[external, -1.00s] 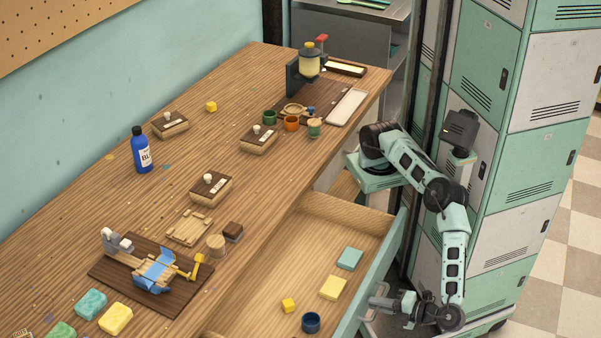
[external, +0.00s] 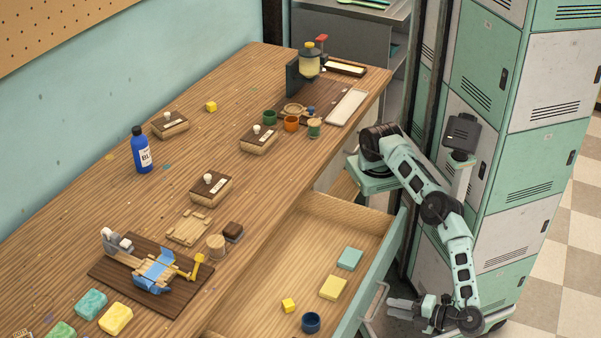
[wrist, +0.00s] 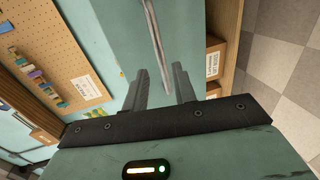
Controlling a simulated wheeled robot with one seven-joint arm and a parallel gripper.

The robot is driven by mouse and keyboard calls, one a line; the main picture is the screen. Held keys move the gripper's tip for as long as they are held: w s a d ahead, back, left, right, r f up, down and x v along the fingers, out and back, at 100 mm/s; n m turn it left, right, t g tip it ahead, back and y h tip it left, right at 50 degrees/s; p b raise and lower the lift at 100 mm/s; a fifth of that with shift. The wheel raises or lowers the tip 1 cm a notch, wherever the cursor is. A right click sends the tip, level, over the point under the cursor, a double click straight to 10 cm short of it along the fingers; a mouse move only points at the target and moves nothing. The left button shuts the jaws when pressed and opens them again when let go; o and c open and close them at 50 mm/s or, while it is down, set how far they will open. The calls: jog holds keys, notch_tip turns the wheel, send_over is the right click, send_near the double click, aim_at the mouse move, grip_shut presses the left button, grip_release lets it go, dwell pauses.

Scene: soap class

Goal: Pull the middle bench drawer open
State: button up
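The bench drawer (external: 345,232) is pulled far out from under the wooden bench top, with its teal front panel (external: 379,268) facing my arm. A grey bar handle (external: 375,303) is on that front.
Green and white lockers (external: 545,150) stand close behind my arm. Checkered floor (external: 560,265) is clear at right.

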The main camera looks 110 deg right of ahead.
jog(key=shift+b+v, duration=0.65)
jog(key=shift+v, duration=0.3)
jog(key=shift+s+f, duration=0.15)
